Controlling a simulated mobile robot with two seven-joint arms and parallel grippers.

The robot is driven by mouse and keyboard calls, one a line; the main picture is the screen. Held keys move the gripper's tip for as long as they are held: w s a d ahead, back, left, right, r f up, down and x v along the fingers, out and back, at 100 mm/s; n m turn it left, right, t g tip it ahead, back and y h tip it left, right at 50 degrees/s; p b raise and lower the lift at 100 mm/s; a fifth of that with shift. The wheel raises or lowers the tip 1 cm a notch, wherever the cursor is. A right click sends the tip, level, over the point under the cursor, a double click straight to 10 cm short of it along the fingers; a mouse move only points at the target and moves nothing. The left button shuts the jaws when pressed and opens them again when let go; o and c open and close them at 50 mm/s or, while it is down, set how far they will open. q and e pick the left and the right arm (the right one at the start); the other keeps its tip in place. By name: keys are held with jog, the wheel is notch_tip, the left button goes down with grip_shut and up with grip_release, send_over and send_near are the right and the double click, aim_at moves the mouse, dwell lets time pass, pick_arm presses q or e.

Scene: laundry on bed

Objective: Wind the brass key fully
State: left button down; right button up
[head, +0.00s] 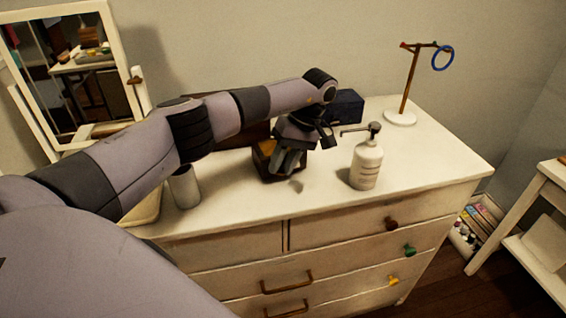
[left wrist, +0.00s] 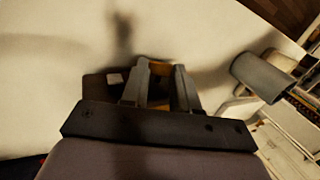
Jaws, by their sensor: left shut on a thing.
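My left gripper (head: 287,163) reaches down over the dresser top, its fingers at the front of a small dark brown box (head: 262,168). In the left wrist view the fingers (left wrist: 160,90) are close together, with a brass-coloured piece (left wrist: 161,68) showing between them, seemingly the key. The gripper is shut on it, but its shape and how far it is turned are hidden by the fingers. The box also shows in the left wrist view (left wrist: 95,86), beside and behind the fingers. My right gripper is in neither view.
A white pump bottle (head: 367,165) stands just right of the gripper on the white dresser (head: 440,150). A grey cup (head: 185,188) stands to the left. A dark blue box (head: 346,107) and a stand with a blue ring (head: 443,58) are behind. The right dresser top is mostly clear.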

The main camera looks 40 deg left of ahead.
pick_arm(q)
jog(key=c, duration=0.8)
grip_release()
jog(key=shift+c, duration=0.2)
